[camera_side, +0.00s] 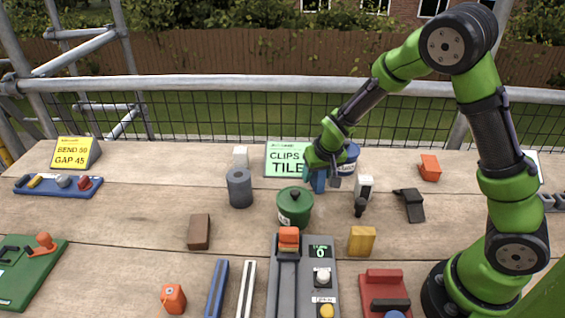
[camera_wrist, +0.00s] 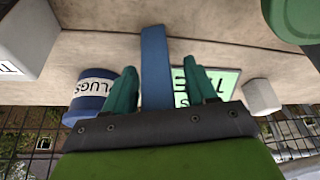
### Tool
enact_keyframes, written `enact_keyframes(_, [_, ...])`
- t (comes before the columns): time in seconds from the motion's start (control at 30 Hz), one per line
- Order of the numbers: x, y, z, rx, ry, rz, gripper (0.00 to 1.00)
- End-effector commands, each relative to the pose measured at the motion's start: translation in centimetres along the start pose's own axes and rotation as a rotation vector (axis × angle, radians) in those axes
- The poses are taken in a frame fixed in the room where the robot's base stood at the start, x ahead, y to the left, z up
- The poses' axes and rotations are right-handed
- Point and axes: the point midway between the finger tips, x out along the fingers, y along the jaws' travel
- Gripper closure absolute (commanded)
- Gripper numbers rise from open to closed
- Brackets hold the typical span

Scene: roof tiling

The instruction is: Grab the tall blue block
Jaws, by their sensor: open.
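The tall blue block (camera_wrist: 155,60) stands between the two teal fingers of my gripper (camera_wrist: 160,70) in the wrist view, with a gap showing on each side. In the side view my gripper (camera_side: 321,181) points down at the back of the table, and the blue block (camera_side: 319,180) shows partly among the fingers. My gripper is open and does not hold the block.
A blue tub labelled PLUGS (camera_wrist: 90,95) is close beside one finger, and a green sign (camera_side: 288,158) stands close on the other side.

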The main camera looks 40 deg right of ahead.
Motion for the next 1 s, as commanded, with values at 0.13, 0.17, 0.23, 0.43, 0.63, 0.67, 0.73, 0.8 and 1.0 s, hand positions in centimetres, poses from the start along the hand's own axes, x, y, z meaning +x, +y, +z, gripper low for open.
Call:
enact_keyframes(0.13, [-0.1, 0.0, 0.0, 0.000, 0.000, 0.000, 0.48])
enact_keyframes(0.17, [-0.1, 0.0, 0.0, 0.000, 0.000, 0.000, 0.53])
enact_keyframes(0.23, [-0.1, 0.0, 0.0, 0.000, 0.000, 0.000, 0.64])
enact_keyframes(0.43, [-0.1, 0.0, 0.0, 0.000, 0.000, 0.000, 0.94])
enact_keyframes(0.63, [-0.1, 0.0, 0.0, 0.000, 0.001, 0.000, 1.00])
enact_keyframes(0.67, [-0.1, 0.0, 0.0, 0.000, 0.001, 0.000, 1.00])
enact_keyframes(0.73, [-0.4, 0.0, -0.2, 0.000, 0.002, -0.001, 1.00])
enact_keyframes(0.8, [-1.0, -0.1, -0.5, 0.002, 0.004, -0.002, 1.00])
enact_keyframes(1.0, [-4.6, -0.1, -2.0, 0.001, 0.007, -0.004, 1.00])
